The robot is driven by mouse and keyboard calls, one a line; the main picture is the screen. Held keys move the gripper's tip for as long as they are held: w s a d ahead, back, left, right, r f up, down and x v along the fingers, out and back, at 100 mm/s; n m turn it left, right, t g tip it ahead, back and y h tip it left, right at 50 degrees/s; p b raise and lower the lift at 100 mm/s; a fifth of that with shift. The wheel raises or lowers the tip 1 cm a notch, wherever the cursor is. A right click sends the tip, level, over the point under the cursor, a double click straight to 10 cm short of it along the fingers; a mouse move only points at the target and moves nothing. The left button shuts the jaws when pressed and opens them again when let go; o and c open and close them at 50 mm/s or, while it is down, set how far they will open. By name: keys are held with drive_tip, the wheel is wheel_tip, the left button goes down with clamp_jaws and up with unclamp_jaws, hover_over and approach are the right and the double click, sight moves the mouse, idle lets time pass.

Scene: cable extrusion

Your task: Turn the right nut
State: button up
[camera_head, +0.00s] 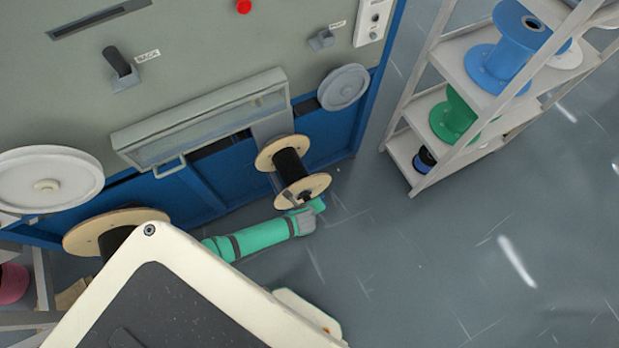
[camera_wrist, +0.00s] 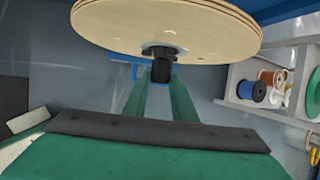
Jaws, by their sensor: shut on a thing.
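The right spool has two pale wooden flanges (camera_head: 314,184) around black cable (camera_head: 291,166) and sits on the front of the machine. In the wrist view its near flange (camera_wrist: 215,30) fills the top. The dark right nut (camera_wrist: 160,52) is at the centre of that flange, with a black end sticking out towards me. My gripper (camera_wrist: 159,76) has its two green fingers on either side of this end and is shut on the nut. In the head view my gripper (camera_head: 309,206) is at the lower side of the spool, and its fingers largely hide the nut.
A left wooden spool (camera_head: 85,232) is partly covered by my own body. The grey and blue machine (camera_head: 215,60) stands behind, with a black switch (camera_head: 121,63) and a red button (camera_head: 243,6). A shelf (camera_head: 397,150) with coloured spools stands right. Floor (camera_head: 450,270) is clear at lower right.

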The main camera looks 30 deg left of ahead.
drive_tip(key=shift+s+a+f+n+t+h, duration=0.25)
drive_tip(key=shift+n+t+h, duration=0.4)
drive_tip(key=shift+t, duration=1.15)
drive_tip(key=shift+s+a+f+n+t+h, duration=0.1)
drive_tip(key=shift+s+f+n+t+h, duration=0.45)
drive_tip(key=shift+t, duration=1.25)
drive_tip(key=shift+a+f+n+t+h, duration=0.3)
drive_tip(key=shift+t+h, duration=0.6)
drive_tip(key=shift+t, duration=0.9)
drive_tip(key=shift+d+t, duration=0.1)
drive_tip(key=shift+t, duration=0.3)
drive_tip(key=o, duration=1)
drive_tip(key=shift+w+r, duration=0.1)
drive_tip(key=shift+o, duration=0.2)
drive_tip(key=s+a, duration=0.1)
drive_tip(key=s, duration=0.9)
drive_tip(key=shift+s+a+r, duration=0.2)
drive_tip(key=shift+s+r, duration=0.2)
